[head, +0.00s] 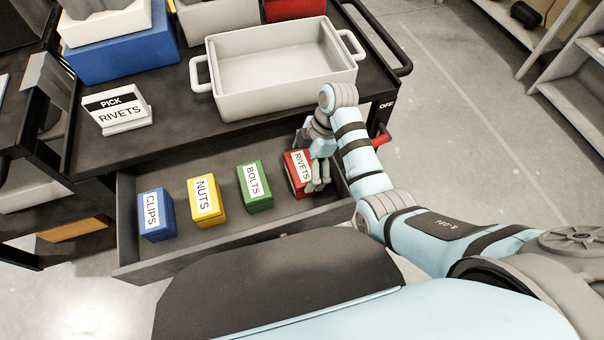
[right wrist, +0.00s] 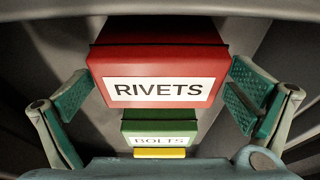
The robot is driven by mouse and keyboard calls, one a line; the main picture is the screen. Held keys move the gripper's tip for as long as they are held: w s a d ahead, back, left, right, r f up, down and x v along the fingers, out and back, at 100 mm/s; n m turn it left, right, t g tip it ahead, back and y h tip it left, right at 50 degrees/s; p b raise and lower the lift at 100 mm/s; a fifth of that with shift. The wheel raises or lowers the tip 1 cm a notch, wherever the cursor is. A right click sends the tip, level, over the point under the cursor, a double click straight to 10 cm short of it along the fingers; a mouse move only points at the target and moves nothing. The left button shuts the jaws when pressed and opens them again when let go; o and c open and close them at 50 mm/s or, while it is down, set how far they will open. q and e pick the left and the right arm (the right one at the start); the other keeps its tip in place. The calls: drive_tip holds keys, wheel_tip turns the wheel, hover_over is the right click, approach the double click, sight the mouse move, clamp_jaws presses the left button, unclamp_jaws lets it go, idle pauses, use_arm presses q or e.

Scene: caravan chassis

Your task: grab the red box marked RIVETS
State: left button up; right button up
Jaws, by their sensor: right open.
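The red box marked RIVETS (head: 294,168) sits at the right end of the open drawer (head: 225,227), with a white label on its face. It fills the middle of the right wrist view (right wrist: 158,78). My right gripper (head: 318,183) is at the box's right side in the head view, partly covering it. In the right wrist view its two green-padded fingers (right wrist: 158,105) are spread, one on each side of the box, with gaps showing beside it. The gripper is open. My left gripper is not in view.
A green BOLTS box (head: 255,186), a yellow NUTS box (head: 206,201) and a blue CLIPS box (head: 156,215) stand left of the red box in the drawer. A PICK RIVETS sign (head: 118,112) and an empty white tray (head: 280,100) stand on the cart top above.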

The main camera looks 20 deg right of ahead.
drive_tip(key=x, duration=0.2)
drive_tip(key=b+x, duration=0.1)
drive_tip(key=x, duration=0.1)
drive_tip(key=shift+a, duration=0.35)
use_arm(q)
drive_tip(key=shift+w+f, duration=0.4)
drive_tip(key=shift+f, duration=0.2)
use_arm(e)
drive_tip(key=shift+r, duration=0.1)
